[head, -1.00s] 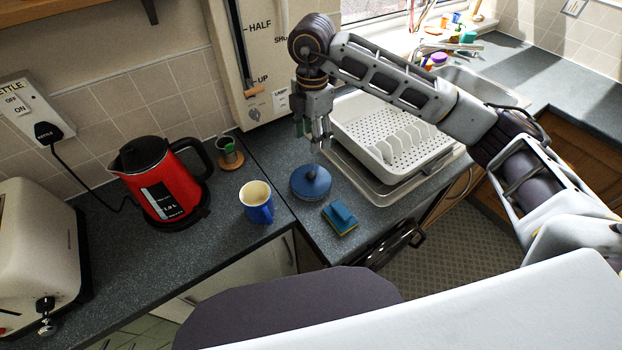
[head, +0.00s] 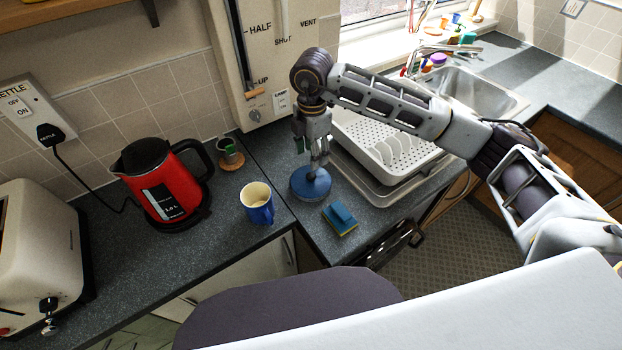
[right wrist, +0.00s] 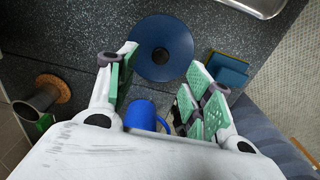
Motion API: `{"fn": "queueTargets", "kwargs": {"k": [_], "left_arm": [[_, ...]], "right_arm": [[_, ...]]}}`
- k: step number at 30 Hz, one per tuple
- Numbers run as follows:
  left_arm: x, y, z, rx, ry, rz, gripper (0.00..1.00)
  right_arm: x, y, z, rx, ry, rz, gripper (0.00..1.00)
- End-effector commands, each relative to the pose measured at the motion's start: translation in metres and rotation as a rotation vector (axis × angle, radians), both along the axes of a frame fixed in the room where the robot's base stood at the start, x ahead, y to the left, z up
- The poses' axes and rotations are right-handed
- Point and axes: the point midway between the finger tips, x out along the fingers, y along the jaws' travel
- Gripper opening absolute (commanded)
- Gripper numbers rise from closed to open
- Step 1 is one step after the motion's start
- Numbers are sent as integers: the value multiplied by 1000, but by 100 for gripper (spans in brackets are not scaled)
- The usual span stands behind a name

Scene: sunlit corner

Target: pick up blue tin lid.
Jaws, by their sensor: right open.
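The blue tin lid (head: 310,186) is a round blue disc lying on the dark worktop beside the dish rack. In the right wrist view the lid (right wrist: 161,48) lies just beyond my fingertips, with its dark knob in the middle. My right gripper (head: 318,172) points down over the lid, and its fingers hide the knob in the head view. In the right wrist view its green-padded fingers (right wrist: 163,72) are spread apart with nothing between them. I cannot tell whether the fingertips touch the lid. My left gripper is not in view.
A blue sponge (head: 340,218) lies just in front of the lid. A blue mug (head: 257,203) stands to its left, with a red kettle (head: 168,185) beyond. The white dish rack (head: 385,150) is close on the right.

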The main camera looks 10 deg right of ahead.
Motion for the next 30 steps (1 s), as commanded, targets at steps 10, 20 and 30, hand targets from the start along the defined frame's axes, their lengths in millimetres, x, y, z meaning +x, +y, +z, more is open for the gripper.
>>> {"fn": "queueTargets", "kwargs": {"k": [10, 20, 30], "left_arm": [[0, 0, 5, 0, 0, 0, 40], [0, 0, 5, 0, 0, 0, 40], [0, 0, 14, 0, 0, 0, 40]], "right_arm": [[0, 0, -30, 0, 0, -1, 51], [0, 0, -31, 0, 0, 0, 51], [-3, 3, -51, 0, 2, 1, 51]]}}
